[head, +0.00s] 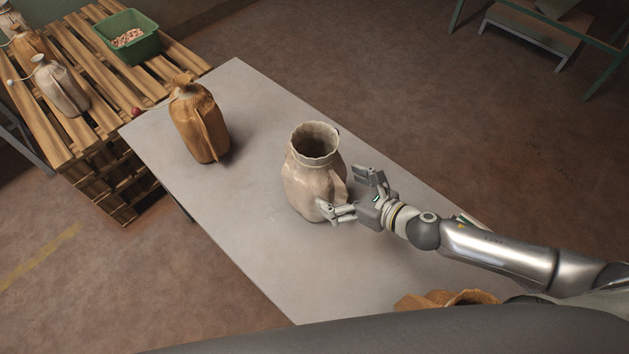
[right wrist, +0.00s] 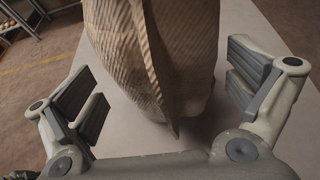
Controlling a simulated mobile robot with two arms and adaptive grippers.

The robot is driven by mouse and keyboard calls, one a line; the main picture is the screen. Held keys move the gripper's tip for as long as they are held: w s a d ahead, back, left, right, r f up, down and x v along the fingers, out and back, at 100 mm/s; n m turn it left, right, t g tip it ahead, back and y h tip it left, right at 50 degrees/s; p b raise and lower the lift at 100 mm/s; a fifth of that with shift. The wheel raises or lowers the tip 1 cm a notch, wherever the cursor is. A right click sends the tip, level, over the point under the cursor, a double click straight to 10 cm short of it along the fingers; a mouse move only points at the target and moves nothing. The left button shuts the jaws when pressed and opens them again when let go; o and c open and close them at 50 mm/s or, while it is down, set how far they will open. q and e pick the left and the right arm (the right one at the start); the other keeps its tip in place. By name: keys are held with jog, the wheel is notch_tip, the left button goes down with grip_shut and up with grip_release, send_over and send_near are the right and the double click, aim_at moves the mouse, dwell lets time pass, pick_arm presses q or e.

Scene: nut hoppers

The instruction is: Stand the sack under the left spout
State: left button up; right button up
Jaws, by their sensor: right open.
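A pale beige sack (head: 306,185) stands upright on the grey table, its wide mouth open at the top. My right gripper (head: 346,193) is open at the sack's right side, with its fingers spread toward the sack. In the right wrist view the striped side of the sack (right wrist: 150,60) and its vertical seam show between the two open fingers. Gaps show between the fingers and the sack. My left gripper is out of view. No spout or hopper shows in either view.
A tied brown sack (head: 200,125) stands on the table (head: 240,225) to the left. Another brown sack (head: 450,298) shows partly at the near edge. A wooden pallet stack (head: 90,110) at the upper left bears a green crate (head: 150,47) and several sacks.

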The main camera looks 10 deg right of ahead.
grip_shut()
dwell(0.8)
